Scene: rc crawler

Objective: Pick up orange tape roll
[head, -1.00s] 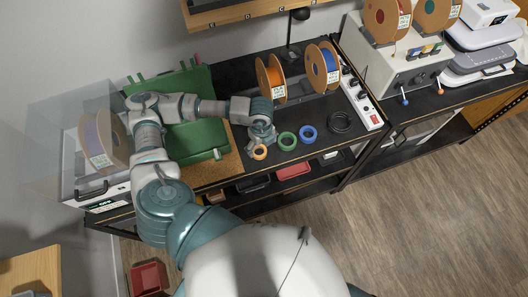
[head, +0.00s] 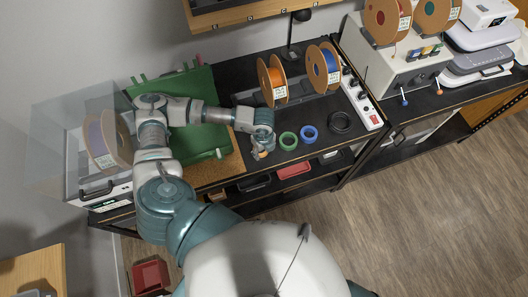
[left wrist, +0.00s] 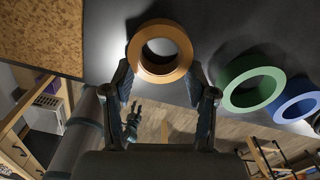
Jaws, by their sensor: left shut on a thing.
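The orange tape roll (left wrist: 160,73) is a flat ring. In the left wrist view it sits between the fingers of my left gripper (left wrist: 160,84), which is shut on it. One finger touches each side of the ring's near part. In the head view my left gripper (head: 262,150) is over the front of the black bench, and the orange roll (head: 260,155) is mostly hidden under it. I cannot tell whether the roll is off the bench top.
A green tape roll (head: 288,147) and a blue tape roll (head: 309,140) lie just to the right, with a black ring (head: 340,122) beyond. Filament spools (head: 272,84) stand behind. A green case (head: 205,137) and a cork board (head: 215,172) are to the left.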

